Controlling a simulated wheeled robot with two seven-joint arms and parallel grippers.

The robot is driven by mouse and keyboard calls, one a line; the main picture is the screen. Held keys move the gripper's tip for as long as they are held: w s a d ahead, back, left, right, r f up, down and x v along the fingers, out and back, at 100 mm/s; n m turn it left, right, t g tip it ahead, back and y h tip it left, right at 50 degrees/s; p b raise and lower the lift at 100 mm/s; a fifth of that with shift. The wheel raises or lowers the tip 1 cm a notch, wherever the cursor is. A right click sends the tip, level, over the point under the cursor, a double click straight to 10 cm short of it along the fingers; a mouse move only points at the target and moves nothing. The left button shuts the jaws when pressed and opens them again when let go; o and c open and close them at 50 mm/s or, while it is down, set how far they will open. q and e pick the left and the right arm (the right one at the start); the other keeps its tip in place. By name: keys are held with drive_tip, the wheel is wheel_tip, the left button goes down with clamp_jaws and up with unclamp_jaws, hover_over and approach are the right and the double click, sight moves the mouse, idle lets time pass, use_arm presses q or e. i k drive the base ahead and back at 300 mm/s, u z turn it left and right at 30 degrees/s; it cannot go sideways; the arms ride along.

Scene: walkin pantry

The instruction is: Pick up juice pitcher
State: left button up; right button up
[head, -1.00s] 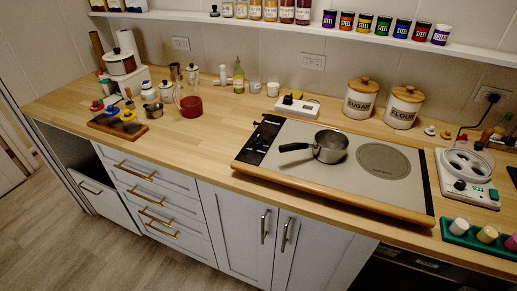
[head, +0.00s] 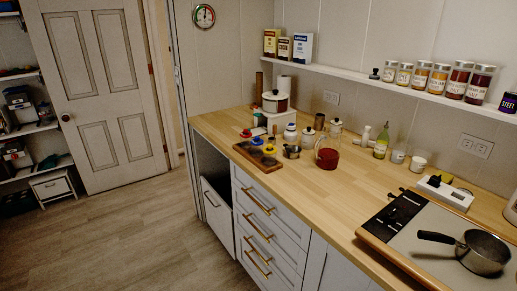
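The juice pitcher (head: 327,156) is a clear glass vessel with red juice in its lower part. It stands upright on the wooden counter (head: 330,190), left of the hob, in the middle of the head view. Neither of my grippers shows in the head view, and nothing is touching the pitcher from my side.
A small metal pot (head: 291,150) and white canisters stand close left of and behind the pitcher. A green bottle (head: 381,142) and cups are to its right. A saucepan (head: 482,251) sits on the hob. The counter in front is clear. Open floor (head: 120,230) lies left.

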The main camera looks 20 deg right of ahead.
sight(327, 156)
drive_tip(key=u, duration=0.25)
drive_tip(key=i, duration=2.15)
drive_tip(key=z, duration=2.1)
